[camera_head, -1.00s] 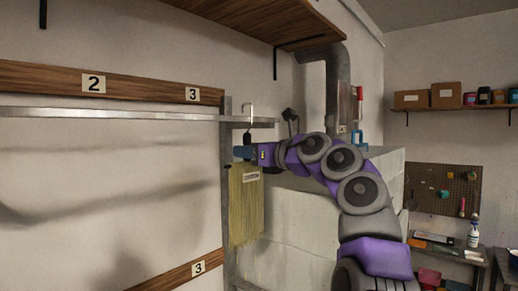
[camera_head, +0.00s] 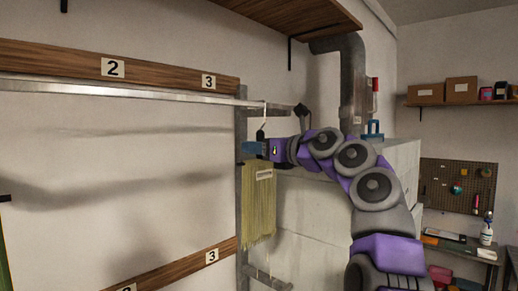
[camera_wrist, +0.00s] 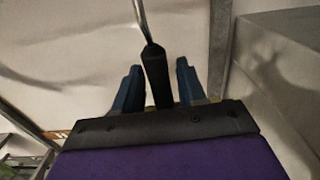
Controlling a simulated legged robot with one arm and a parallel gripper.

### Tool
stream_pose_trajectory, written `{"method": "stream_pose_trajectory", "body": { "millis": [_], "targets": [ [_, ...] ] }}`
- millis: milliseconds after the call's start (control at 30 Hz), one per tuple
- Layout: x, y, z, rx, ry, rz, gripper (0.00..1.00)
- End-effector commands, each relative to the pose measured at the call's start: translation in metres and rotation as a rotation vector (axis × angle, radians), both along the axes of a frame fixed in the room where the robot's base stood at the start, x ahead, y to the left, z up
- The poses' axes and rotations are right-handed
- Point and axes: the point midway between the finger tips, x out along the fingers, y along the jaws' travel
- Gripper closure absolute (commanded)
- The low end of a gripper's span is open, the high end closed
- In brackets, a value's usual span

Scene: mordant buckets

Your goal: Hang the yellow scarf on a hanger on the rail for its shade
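The yellow scarf (camera_head: 259,208) hangs straight down, with a small white label near its top. It hangs from a hanger whose thin hook (camera_head: 264,112) reaches the rail (camera_head: 130,90) near its right end. I cannot tell whether the hook rests on the rail. My gripper (camera_head: 252,148) is just below the rail, at the top of the scarf. In the wrist view, the hanger's black neck (camera_wrist: 157,76) stands between my blue fingertips, with a visible gap on each side. My gripper is open around the neck. The hook's top is outside that view.
Wooden boards carry number plates 2 (camera_head: 113,67) and 3 (camera_head: 208,81) above the rail and another 3 (camera_head: 212,256) below. A grey post (camera_head: 241,190) stands behind the scarf. A grey pipe (camera_head: 353,85) and pale cabinet (camera_head: 310,215) lie to the right.

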Motion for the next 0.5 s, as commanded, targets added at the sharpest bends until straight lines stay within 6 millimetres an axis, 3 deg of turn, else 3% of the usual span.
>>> {"method": "stream_pose_trajectory", "body": {
  "millis": [133,500],
  "targets": [
    [-0.0003,-0.0007,0.0004,0.001,-0.001,-0.001,0.47],
    [-0.0056,-0.0097,-0.0014,0.002,-0.001,-0.003,0.47]
  ]
}}
